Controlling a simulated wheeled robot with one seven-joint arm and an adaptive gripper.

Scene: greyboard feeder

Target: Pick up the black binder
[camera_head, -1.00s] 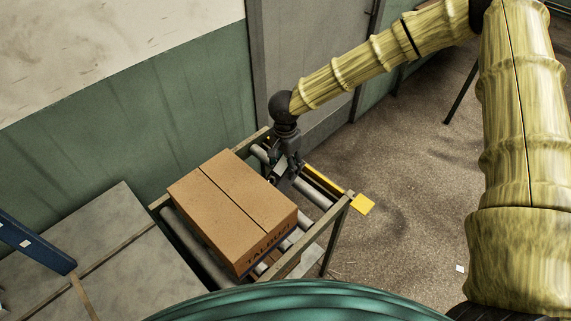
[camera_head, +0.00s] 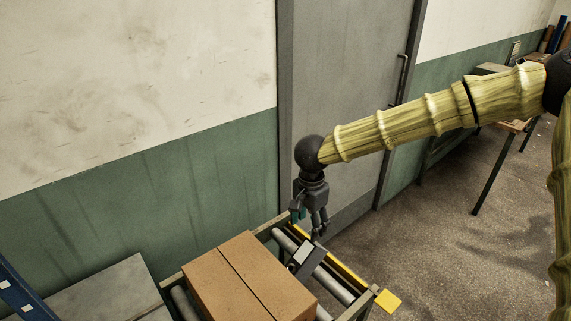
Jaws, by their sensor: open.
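The black binder (camera_head: 312,263) with a pale label is on the roller conveyor, tilted, close to the right side of the cardboard box. Its lower part is partly hidden by the box. My gripper (camera_head: 312,228) points down just above and behind the binder's upper end in this view. Its fingers are apart and nothing is held between them. I cannot tell whether a fingertip touches the binder.
The cardboard box (camera_head: 248,275) fills the near-left part of the conveyor. A yellow edge strip (camera_head: 335,264) and yellow tab (camera_head: 388,301) mark its right side. A wall and grey door (camera_head: 345,100) stand close behind. Floor is open to the right.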

